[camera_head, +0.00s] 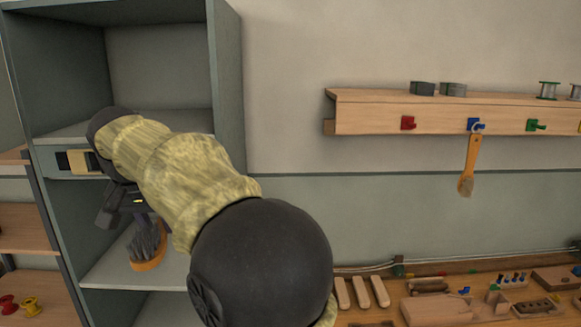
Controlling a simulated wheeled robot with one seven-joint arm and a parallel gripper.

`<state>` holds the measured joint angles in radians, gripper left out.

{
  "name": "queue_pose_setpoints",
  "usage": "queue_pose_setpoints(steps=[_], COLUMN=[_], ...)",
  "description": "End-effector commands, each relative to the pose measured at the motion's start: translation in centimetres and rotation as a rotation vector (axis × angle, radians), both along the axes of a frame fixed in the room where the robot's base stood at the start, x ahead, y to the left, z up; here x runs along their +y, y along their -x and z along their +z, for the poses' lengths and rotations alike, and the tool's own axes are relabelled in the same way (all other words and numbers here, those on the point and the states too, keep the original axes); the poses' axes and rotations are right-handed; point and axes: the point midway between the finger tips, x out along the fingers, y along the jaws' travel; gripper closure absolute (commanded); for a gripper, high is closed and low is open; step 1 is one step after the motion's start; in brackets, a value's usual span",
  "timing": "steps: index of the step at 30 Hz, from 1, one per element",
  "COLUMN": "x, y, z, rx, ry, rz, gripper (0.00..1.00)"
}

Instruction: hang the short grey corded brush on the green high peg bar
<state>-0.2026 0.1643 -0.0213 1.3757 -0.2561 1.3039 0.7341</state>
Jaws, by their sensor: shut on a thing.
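A brush with dark grey bristles and an orange wooden edge (148,244) is at the left, in front of the grey cabinet's lower compartment. My gripper (132,206) is directly above it and shut on it; the grip itself is partly hidden by the dark fingers and my arm. No cord can be made out. The green peg (537,125) sticks out from the front of the high wooden bar (360,118) on the wall at the right. It is bare and far from my gripper.
The bar also carries a red peg (408,122) and a blue peg (474,125) with an orange-handled brush (469,168) hanging from it. The grey cabinet (228,90) stands around my gripper. A workbench (392,319) with wooden parts lies below the bar. The wall between is clear.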

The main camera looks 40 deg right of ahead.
Motion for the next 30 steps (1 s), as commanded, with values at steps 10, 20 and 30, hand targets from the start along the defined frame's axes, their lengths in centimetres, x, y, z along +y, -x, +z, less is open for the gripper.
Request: queue_pose_setpoints(steps=[10,20,30], x=[2.3,4.1,4.8], y=[-5.7,-8.2,-7.5], z=[-12.9,-26.2,-40.3], rx=[0.01,0.01,0.01], ry=[0.003,0.003,0.005], rz=[0.035,0.057,0.06], gripper=[0.96,0.96,0.96])
